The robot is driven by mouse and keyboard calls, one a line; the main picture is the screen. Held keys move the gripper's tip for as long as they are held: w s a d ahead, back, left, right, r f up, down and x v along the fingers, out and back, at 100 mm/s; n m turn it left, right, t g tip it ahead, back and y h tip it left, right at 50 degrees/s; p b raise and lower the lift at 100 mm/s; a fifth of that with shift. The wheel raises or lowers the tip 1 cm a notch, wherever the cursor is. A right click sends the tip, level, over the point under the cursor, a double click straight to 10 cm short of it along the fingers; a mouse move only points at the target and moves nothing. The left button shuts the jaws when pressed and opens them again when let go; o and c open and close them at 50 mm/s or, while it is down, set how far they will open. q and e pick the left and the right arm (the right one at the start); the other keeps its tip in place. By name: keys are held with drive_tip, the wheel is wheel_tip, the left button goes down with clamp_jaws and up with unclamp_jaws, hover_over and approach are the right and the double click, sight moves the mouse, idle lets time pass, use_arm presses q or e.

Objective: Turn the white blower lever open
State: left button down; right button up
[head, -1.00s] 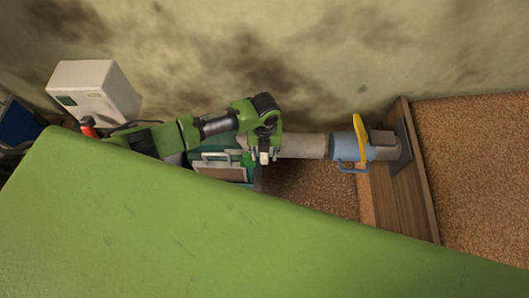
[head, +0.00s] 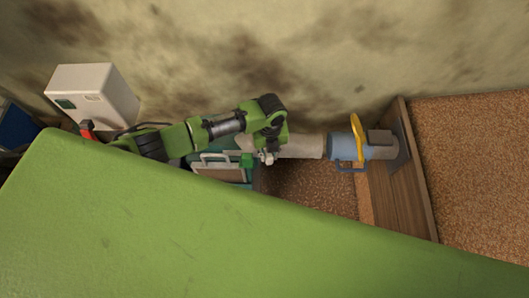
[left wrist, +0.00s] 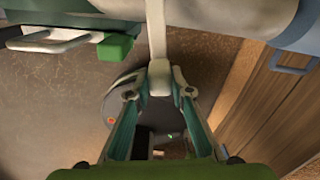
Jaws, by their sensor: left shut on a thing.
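The white lever (left wrist: 156,38) hangs down from a pale pipe (left wrist: 215,18) in the left wrist view. My left gripper (left wrist: 163,78) is shut on the lower end of the lever, with a fingertip on each side of it. In the head view my left gripper (head: 268,155) is at the near end of the pale pipe (head: 303,146), and the wrist hides most of the lever there. My right gripper is not in view.
A blue cylinder (head: 341,147) with a yellow ring (head: 357,135) joins the pipe at a wooden board (head: 402,190). Grain (head: 480,160) lies beyond it. A white box (head: 97,88) stands at the left. A large green surface (head: 180,230) covers the foreground.

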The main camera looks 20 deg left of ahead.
use_arm(q)
drive_tip(key=w+d+n+b, duration=0.1)
drive_tip(key=w+d+n, duration=0.1)
drive_tip(key=w+n, duration=0.1)
drive_tip(key=w+d+n+b, duration=0.1)
drive_tip(key=w+d+n, duration=0.1)
drive_tip(key=n, duration=0.3)
drive_tip(key=w+d+n+b, duration=0.1)
drive_tip(key=w+n, duration=0.3)
drive_tip(key=shift+w+d+f+n, duration=0.2)
drive_tip(key=shift+d+n, duration=0.1)
drive_tip(key=shift+d, duration=0.1)
drive_tip(key=shift+w+a+r+n+b, duration=0.1)
drive_tip(key=shift+w+a+n+b, duration=0.05)
drive_tip(key=shift+w+n+b, duration=0.6)
drive_tip(key=shift+w+a+r+n+b, duration=0.1)
drive_tip(key=shift+w+n+b, duration=0.4)
drive_tip(key=shift+w+n, duration=0.35)
drive_tip(key=c, duration=1.8)
unclamp_jaws()
drive_tip(key=shift+s, duration=0.1)
wheel_tip(320, 180, up, 12)
